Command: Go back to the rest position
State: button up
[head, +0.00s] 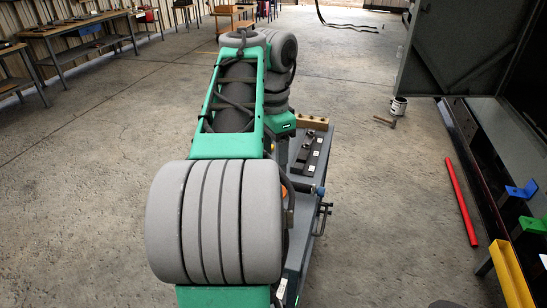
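My arm, green with grey padded joints, fills the middle of the head view and reaches away from the camera. Its far end bends down behind its own links. My gripper does not show, so I cannot see its fingers or whether it holds anything.
A grey enclosure with an open door (450,45) stands at the right. Near it are a red bar (461,200), a white bucket (398,105), and yellow (510,275), blue (521,190) and green (531,226) pieces. Workbenches (75,28) line the left. The floor left of my arm is clear.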

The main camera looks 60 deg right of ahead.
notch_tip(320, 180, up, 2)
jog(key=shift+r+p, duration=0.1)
jog(key=shift+p, duration=0.35)
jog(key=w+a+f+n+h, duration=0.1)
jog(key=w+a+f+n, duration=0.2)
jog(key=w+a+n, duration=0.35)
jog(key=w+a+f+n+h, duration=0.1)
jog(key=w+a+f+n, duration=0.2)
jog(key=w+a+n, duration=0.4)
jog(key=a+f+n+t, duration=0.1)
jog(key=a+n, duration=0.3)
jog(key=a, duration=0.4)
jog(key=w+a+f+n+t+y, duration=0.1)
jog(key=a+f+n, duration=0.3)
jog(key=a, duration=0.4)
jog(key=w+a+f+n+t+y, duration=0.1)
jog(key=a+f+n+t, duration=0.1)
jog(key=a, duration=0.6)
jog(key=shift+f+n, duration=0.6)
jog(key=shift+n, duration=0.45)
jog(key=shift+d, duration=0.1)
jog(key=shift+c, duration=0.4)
